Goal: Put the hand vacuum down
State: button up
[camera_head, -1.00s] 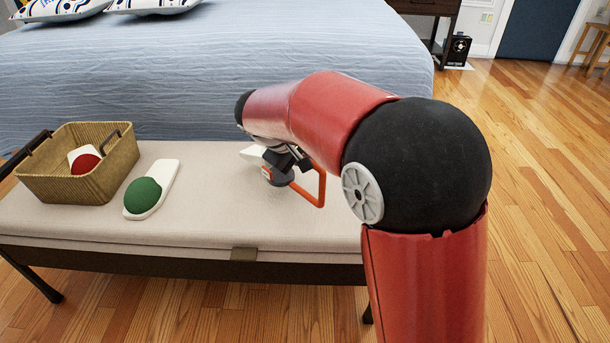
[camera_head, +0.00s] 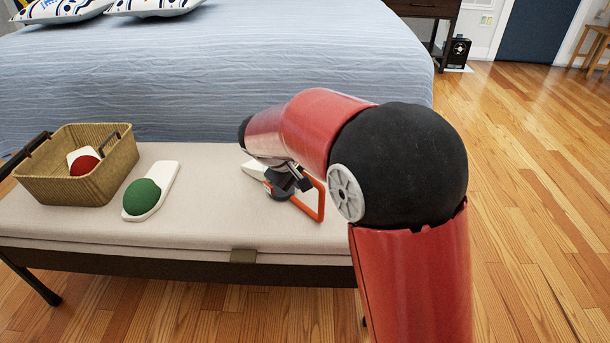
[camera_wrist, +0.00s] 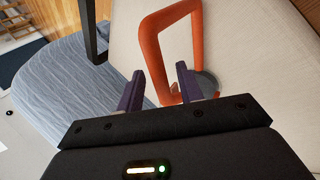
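The hand vacuum has an orange loop handle (camera_head: 318,203), a dark grey body (camera_head: 279,192) and a pale nozzle. In the head view it lies on the beige bench cushion (camera_head: 215,215), right of centre, partly hidden by my arm. My gripper (camera_head: 299,181) is low over it, beside the handle. In the wrist view my gripper (camera_wrist: 159,86) has its two dark fingers spread apart. One bar of the orange handle (camera_wrist: 148,42) passes between and beyond them, with a gap showing by the left finger. The grey body shows behind the right finger.
On the bench's left stand a wicker basket (camera_head: 112,178) holding a red-and-white item (camera_head: 84,163), and a green-and-white item (camera_head: 142,197) beside it. The cushion between the green item and the vacuum is clear. The blue bed (camera_head: 200,80) is behind.

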jog(key=p+v, duration=0.1)
jog(key=v, duration=1.1)
jog(key=s+d+r+m+g+y, duration=0.1)
jog(key=s+d+r+m+y, duration=0.2)
jog(key=s+d, duration=1)
jog(key=s+d+f+m+y, duration=0.1)
jog(key=s+d+f+m, duration=0.1)
jog(key=s, duration=0.3)
jog(key=s+d+f+m+t, duration=0.1)
jog(key=s+d+f+m, duration=0.1)
jog(key=s+d, duration=0.3)
jog(key=shift+f+m+y, duration=0.3)
jog(key=shift+m+y, duration=0.1)
jog(key=shift+m, duration=0.4)
